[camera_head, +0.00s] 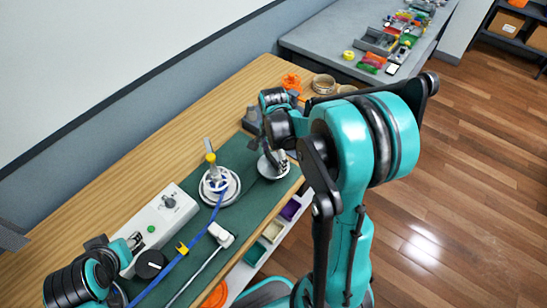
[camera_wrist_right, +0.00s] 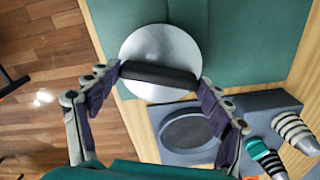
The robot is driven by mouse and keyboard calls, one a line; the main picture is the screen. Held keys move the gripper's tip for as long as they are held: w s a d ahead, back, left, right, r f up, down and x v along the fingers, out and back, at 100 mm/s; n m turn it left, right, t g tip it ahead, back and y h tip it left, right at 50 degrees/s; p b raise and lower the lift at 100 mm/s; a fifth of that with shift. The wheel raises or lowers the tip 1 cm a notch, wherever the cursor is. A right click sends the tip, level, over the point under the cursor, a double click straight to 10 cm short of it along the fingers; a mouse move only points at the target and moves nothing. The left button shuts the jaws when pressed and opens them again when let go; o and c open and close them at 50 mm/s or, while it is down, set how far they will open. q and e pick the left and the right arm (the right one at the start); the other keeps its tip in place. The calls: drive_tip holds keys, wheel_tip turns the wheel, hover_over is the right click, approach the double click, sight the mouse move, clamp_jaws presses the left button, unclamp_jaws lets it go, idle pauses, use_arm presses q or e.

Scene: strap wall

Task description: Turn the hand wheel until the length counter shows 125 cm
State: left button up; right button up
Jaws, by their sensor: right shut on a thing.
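My right gripper (camera_wrist_right: 157,78) is shut on a dark bar (camera_wrist_right: 158,74) that crosses a pale round disc (camera_wrist_right: 160,42). One finger is at each end of the bar. In the head view this disc (camera_head: 268,168) lies at the green mat's far right edge, partly hidden by my right gripper (camera_head: 277,157). A pale round wheel (camera_head: 208,191) with an upright yellow-collared post (camera_head: 211,158) stands left of it; a blue strap (camera_head: 192,243) runs to it. I cannot tell which part is the hand wheel; no counter figure is readable. My left gripper (camera_head: 135,240) is beside a white box (camera_head: 152,229).
A black knob (camera_head: 150,263) and a white-ended rod (camera_head: 221,234) lie near the strap. In the wrist view a grey block (camera_wrist_right: 175,103) with a round recess and striped cylinders (camera_wrist_right: 293,130) stand close by. A grey table (camera_head: 320,38) with small parts is behind.

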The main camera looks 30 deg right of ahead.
idle(0.4)
drive_tip(key=o, duration=1.2)
drive_tip(key=shift+c, duration=0.2)
wheel_tip(320, 180, up, 12)
